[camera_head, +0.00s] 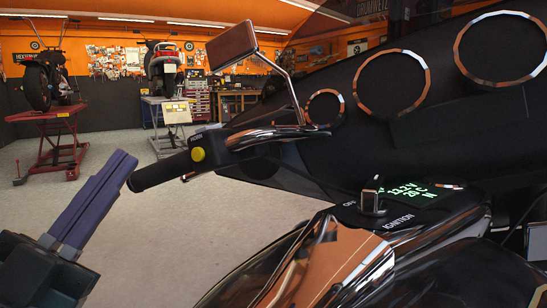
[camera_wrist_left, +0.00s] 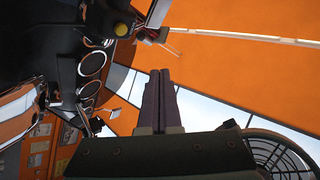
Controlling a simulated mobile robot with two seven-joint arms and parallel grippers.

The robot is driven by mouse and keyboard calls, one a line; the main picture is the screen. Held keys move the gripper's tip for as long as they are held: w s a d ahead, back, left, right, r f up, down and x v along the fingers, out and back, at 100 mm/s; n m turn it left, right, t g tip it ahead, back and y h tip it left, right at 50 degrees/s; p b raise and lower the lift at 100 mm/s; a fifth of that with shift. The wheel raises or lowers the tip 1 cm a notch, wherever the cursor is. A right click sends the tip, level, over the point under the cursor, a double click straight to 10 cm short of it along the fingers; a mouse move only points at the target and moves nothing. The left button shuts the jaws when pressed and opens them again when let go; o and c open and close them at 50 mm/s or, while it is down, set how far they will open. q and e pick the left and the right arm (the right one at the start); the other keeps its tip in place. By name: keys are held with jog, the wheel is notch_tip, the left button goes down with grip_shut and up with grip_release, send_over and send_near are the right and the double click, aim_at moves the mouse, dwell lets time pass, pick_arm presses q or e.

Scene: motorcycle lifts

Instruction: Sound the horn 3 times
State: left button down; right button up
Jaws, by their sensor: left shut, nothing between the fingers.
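The yellow round horn button (camera_head: 198,154) sits on the switch housing of the left handlebar, inboard of the black grip (camera_head: 160,171). The yellow button also shows at the top left of the left wrist view (camera_wrist_left: 121,29). My left gripper (camera_head: 124,164) is shut and empty, its two purple fingers together. In the head view its tips are just left of the grip's end, and the button lies farther right. In the left wrist view the fingers (camera_wrist_left: 161,75) point up, apart from the button in the picture. My right gripper is not in view.
A mirror (camera_head: 232,46) rises on a stalk above the handlebar. The ignition key (camera_head: 372,194) and a green-lit display (camera_head: 415,192) are on the dash. Other motorcycles stand on a red lift (camera_head: 60,140) and another lift behind.

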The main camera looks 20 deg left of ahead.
aim_at(198, 154)
pick_arm(q)
jog(key=shift+w+d+f+b, duration=0.2)
jog(key=shift+w+b, duration=0.45)
jog(key=shift+w, duration=0.55)
jog(key=shift+w+d+f+b, duration=0.1)
jog(key=shift+w+d+b, duration=0.1)
jog(key=shift+w+b, duration=0.7)
jog(key=shift+w+d+f+b, duration=0.2)
jog(key=shift+w+b, duration=0.15)
jog(key=shift+w, duration=1.1)
jog(key=shift+w, duration=0.1)
jog(key=shift+w+d, duration=0.1)
jog(key=shift+w, duration=0.2)
jog(key=shift+w+f+b, duration=0.1)
jog(key=shift+w+b, duration=0.35)
jog(key=shift+b, duration=0.1)
jog(key=shift+s+p, duration=0.65)
jog(key=shift+s, duration=0.2)
